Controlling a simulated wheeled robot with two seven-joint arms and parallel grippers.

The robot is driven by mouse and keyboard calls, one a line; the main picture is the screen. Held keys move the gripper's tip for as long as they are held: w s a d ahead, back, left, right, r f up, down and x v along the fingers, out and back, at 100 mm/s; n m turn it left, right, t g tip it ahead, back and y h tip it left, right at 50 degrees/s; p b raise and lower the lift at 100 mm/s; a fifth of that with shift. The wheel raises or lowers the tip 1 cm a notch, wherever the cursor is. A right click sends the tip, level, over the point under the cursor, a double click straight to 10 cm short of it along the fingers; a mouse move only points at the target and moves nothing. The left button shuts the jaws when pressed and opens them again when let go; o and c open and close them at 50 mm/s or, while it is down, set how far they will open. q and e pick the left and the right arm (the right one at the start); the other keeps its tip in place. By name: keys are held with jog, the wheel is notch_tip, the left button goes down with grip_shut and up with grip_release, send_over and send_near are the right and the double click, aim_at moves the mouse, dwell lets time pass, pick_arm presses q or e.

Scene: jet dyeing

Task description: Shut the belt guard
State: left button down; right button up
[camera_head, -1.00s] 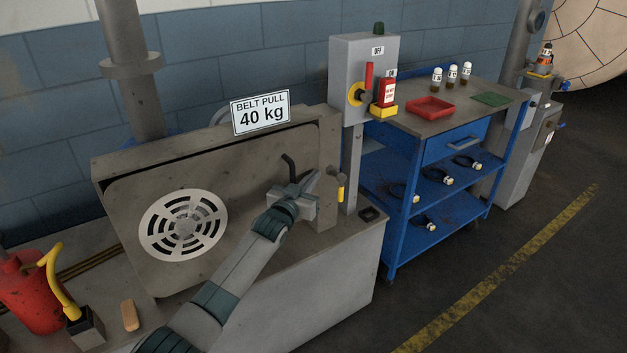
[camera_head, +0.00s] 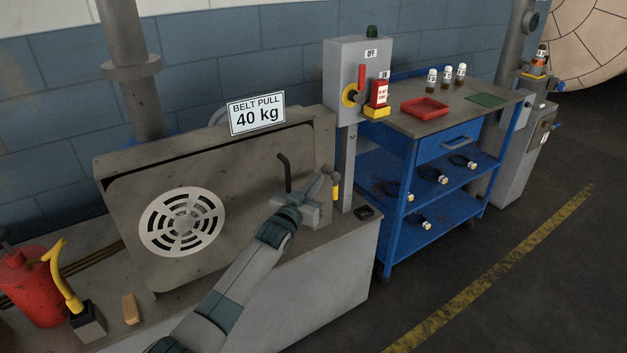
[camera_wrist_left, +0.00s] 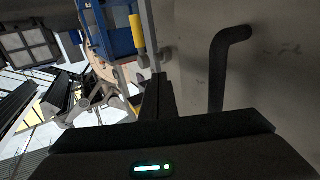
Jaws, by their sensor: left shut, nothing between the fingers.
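The belt guard (camera_head: 250,190) is a grey panel with a round pale vent (camera_head: 182,222), set against its grey housing (camera_head: 190,147). A thin dark gap shows along its top edge; I cannot tell if it sits fully flush. A black bent handle (camera_head: 284,172) stands on its right part, also at right in the left wrist view (camera_wrist_left: 218,75). My left gripper (camera_head: 320,186) is shut and empty, just right of the handle and apart from it. A yellow-gripped lever (camera_head: 335,191) is close beyond its fingertips, also in the left wrist view (camera_wrist_left: 137,32). My right gripper is out of view.
A sign reading "BELT PULL 40 kg" (camera_head: 257,113) stands above the housing. A grey switch box (camera_head: 343,72) on a post and a blue cart (camera_head: 398,238) are to the right. A red can (camera_head: 32,285) stands at left. The floor at right is clear.

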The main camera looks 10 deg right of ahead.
pick_arm(q)
jog(key=s+d, duration=0.4)
jog(key=s, duration=0.4)
jog(key=shift+s, duration=0.4)
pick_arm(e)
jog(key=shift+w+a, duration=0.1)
pick_arm(q)
jog(key=shift+d+f, duration=0.1)
